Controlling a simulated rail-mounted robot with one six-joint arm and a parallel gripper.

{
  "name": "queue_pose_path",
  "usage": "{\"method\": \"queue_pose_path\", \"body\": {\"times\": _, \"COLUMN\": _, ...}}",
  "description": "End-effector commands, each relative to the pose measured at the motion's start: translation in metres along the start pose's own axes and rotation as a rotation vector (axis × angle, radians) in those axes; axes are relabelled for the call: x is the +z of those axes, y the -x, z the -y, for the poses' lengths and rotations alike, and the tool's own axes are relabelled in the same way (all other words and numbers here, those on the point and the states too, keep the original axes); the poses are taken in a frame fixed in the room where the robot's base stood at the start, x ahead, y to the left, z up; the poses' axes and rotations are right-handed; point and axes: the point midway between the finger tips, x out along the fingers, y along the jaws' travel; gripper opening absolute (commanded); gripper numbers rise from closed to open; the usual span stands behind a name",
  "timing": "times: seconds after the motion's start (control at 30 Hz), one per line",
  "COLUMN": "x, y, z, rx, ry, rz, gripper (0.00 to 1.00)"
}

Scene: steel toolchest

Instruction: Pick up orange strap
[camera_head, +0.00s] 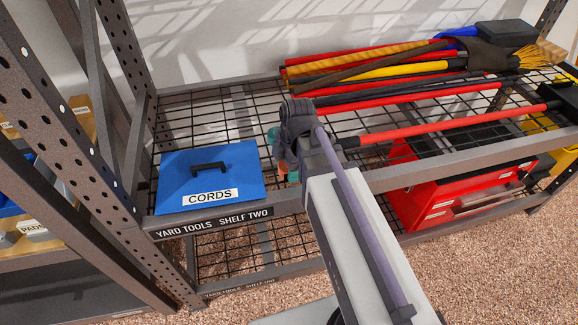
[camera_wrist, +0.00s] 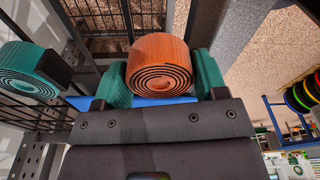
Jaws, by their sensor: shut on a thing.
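The orange strap (camera_wrist: 160,62) is a rolled-up coil in the wrist view, seated between the two teal fingers of my gripper (camera_wrist: 160,82). My gripper is shut on it, with a finger against each side. In the head view my gripper (camera_head: 283,158) is over the shelf just right of the blue box, mostly hidden behind my own arm. Only a small orange patch of the strap (camera_head: 279,149) shows there. I cannot tell in either view whether the strap touches the shelf.
A blue CORDS box (camera_head: 210,175) stands left on the wire shelf. Long-handled yard tools (camera_head: 400,68) lie at the back and right. A red toolbox (camera_head: 450,196) is on the lower level. A teal strap roll (camera_wrist: 28,70) shows left in the wrist view. Steel uprights (camera_head: 100,110) bound the left.

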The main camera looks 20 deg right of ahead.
Motion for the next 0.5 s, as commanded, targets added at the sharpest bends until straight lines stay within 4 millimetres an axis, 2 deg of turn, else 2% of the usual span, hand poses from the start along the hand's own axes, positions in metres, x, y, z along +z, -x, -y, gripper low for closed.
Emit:
{"method": "queue_pose_path", "body": {"times": 0.33, "x": -0.01, "y": 0.08, "z": 0.0, "rx": 0.0, "ry": 0.0, "rz": 0.0, "gripper": 0.4}}
{"method": "queue_pose_path", "body": {"times": 0.4, "x": -0.011, "y": 0.093, "z": 0.0, "rx": 0.0, "ry": 0.0, "rz": 0.0, "gripper": 0.4}}
{"method": "queue_pose_path", "body": {"times": 0.5, "x": -0.012, "y": 0.101, "z": 0.0, "rx": 0.0, "ry": 0.0, "rz": 0.0, "gripper": 0.4}}
